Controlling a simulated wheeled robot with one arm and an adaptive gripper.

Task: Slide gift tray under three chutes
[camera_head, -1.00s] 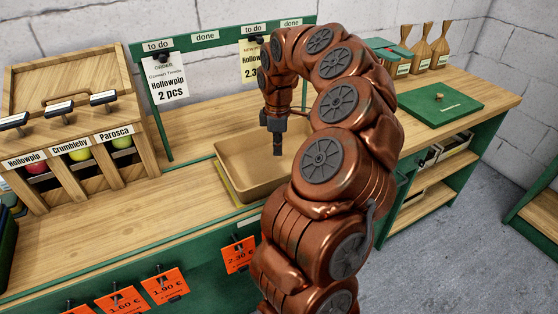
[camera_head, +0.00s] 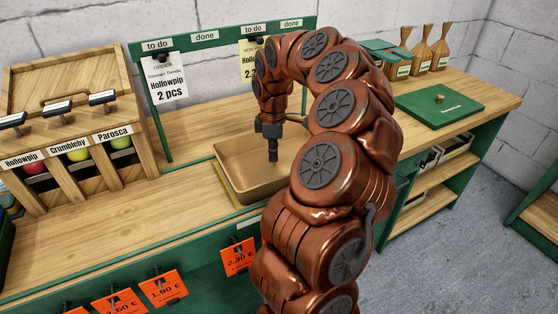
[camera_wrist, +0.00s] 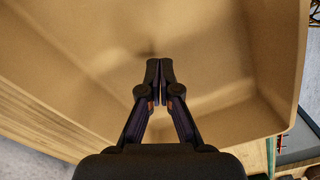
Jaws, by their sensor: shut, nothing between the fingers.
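The tan gift tray (camera_head: 237,185) sits on the wooden counter in the middle of the head view, right of the chutes. My gripper (camera_head: 273,160) points down over the tray's inside, its fingers shut and empty. In the wrist view the shut fingertips (camera_wrist: 160,66) are seen against the tray's inner surface (camera_wrist: 70,40); I cannot tell whether they touch it. The three chutes are in a wooden dispenser at the left, labelled Hollowpip (camera_head: 24,161), Crumbleby (camera_head: 71,149) and Parosca (camera_head: 114,135), with red, green-yellow and green apples in them. My arm hides the tray's right part.
Bare counter (camera_head: 130,225) lies between the dispenser and the tray. Order notes (camera_head: 166,82) hang from a green rail behind. Orange price tags (camera_head: 164,287) hang on the front edge.

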